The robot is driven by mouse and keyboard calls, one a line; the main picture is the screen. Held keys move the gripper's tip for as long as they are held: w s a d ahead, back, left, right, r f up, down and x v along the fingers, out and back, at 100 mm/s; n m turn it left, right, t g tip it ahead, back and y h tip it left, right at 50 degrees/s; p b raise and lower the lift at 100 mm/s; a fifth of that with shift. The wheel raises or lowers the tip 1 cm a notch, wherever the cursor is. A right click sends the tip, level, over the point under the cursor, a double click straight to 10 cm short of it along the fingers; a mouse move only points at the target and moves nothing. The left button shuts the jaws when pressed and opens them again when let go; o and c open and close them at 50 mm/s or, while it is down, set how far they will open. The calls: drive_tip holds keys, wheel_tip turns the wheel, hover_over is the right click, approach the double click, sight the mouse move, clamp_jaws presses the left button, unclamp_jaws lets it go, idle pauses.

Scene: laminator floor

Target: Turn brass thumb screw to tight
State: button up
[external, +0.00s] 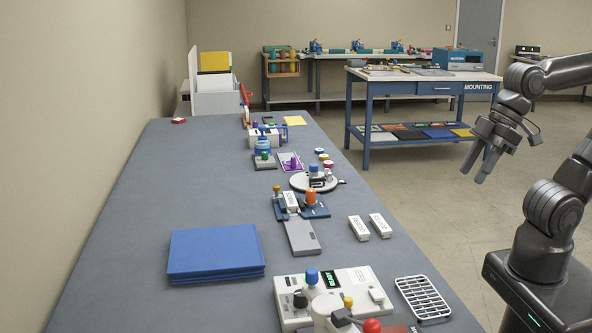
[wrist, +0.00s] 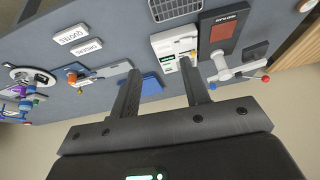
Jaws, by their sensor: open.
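A small brass-coloured knob (external: 276,189) stands on a dark blue fixture (external: 279,209) near the middle of the table, left of an orange knob (external: 311,196). Another small brass-yellow knob (external: 348,301) stands on the white machine (external: 374,279) at the near end; it shows in the wrist view (wrist: 193,53). I cannot tell which is the thumb screw, or how tight either is. My gripper (external: 474,163) is open and empty, in the air right of the table, apart from everything. In the wrist view my gripper (wrist: 160,70) has its fingers spread.
A blue folder stack (external: 216,252) lies on the left of the table. Two white labelled blocks (external: 369,227) and a white wire rack (external: 422,297) lie along the right edge. A round turntable (external: 300,184) stands farther back. A red-knobbed lever (external: 371,325) rises at the near edge.

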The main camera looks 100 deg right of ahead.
drive_tip(key=w+d+r+m+y, duration=0.1)
drive_tip(key=w+d+r+m, duration=0.15)
drive_tip(key=w+d, duration=0.75)
drive_tip(key=m+g+h, duration=0.2)
drive_tip(key=h, duration=0.1)
hover_over(277, 186)
drive_tip(key=s+a, duration=0.2)
drive_tip(key=s, duration=0.2)
wheel_tip(277, 186, down, 13)
drive_tip(key=shift+t, duration=0.3)
drive_tip(key=x, duration=1)
drive_tip(key=shift+s+d+f, duration=0.1)
drive_tip(key=shift+f, duration=0.35)
clamp_jaws()
